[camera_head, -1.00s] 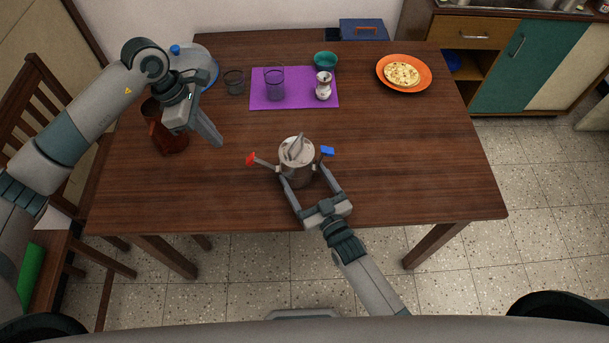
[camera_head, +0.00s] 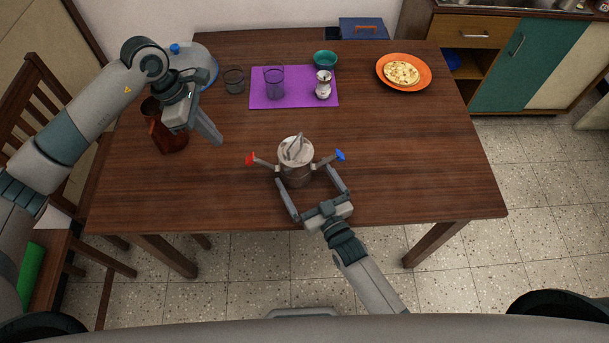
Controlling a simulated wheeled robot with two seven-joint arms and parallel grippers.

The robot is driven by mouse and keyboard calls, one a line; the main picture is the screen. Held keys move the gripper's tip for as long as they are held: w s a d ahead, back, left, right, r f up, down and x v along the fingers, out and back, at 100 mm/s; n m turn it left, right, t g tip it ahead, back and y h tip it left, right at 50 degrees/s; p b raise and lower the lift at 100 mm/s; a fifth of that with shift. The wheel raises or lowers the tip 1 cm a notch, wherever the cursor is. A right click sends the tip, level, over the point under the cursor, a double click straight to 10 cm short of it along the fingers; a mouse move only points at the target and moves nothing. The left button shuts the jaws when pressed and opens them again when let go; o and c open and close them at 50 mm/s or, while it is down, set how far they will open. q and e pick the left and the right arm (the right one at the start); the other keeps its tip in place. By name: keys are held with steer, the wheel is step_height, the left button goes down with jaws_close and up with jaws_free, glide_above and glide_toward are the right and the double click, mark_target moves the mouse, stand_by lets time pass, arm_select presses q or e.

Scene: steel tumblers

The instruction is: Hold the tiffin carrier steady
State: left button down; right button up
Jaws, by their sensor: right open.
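The steel tiffin carrier (camera_head: 296,152) stands upright near the middle front of the table, its lid handle on top. A red-tipped clip (camera_head: 251,159) sticks out at its left and a blue-tipped clip (camera_head: 339,155) at its right. My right gripper (camera_head: 305,175) is open, with its fingers at the front of the carrier, one on each side of its lower body. Whether they touch it is unclear. My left gripper (camera_head: 215,138) hangs above the table, left of and behind the carrier, apart from it. It is seen side-on, so its opening is unclear.
A purple mat (camera_head: 300,101) holds a glass (camera_head: 274,83) and a shaker (camera_head: 323,86). Another glass (camera_head: 234,82), a teal bowl (camera_head: 325,60) and an orange plate (camera_head: 420,81) with flatbread stand nearby. A brown jug (camera_head: 171,137) is at left. The table's right side is clear.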

stand_by(0.7)
steer(key=shift+w+a, duration=0.15)
steer(key=shift+w, duration=0.1)
steer(key=shift+c, duration=0.3)
steer(key=c, duration=1.3)
arm_select(q)
steer(key=shift+w+d, duration=0.15)
steer(key=shift+d, duration=0.65)
steer(key=shift+w+d, duration=0.15)
steer(key=shift+d, duration=0.6)
steer(key=shift+f, duration=6.5)
